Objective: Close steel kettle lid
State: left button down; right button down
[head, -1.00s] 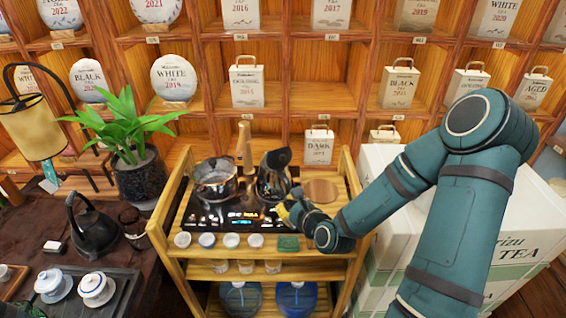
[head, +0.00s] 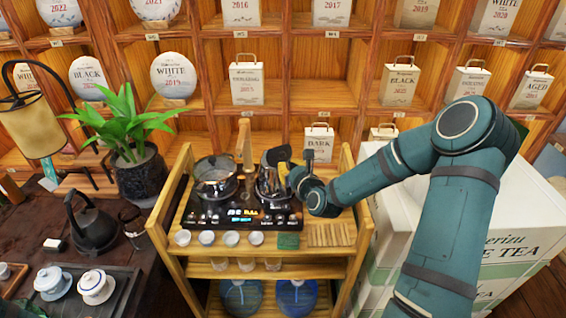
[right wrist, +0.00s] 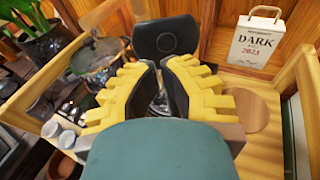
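The steel kettle (head: 268,187) stands on the right side of the black hob on the wooden cart. Its dark round lid (head: 271,157) stands tilted up and open. In the right wrist view the lid (right wrist: 165,38) stands upright just beyond the fingertips. My right gripper (head: 284,162) is at the right side of the raised lid, above the kettle. In the right wrist view its yellow-padded fingers (right wrist: 158,72) are apart, with a gap and no object gripped. Part of the kettle shows between them; my gripper hides most of it there. My left gripper is not in view.
A glass pot (head: 215,178) sits on the hob (head: 212,215), left of the kettle. Small cups (head: 206,238) line the cart's front beside a green cloth (head: 288,241) and a slatted mat (head: 330,234). Shelves with tea packages stand behind. White boxes (head: 500,215) stand at right.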

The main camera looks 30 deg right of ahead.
aim_at(280, 158)
jog(key=shift+x, duration=2.1)
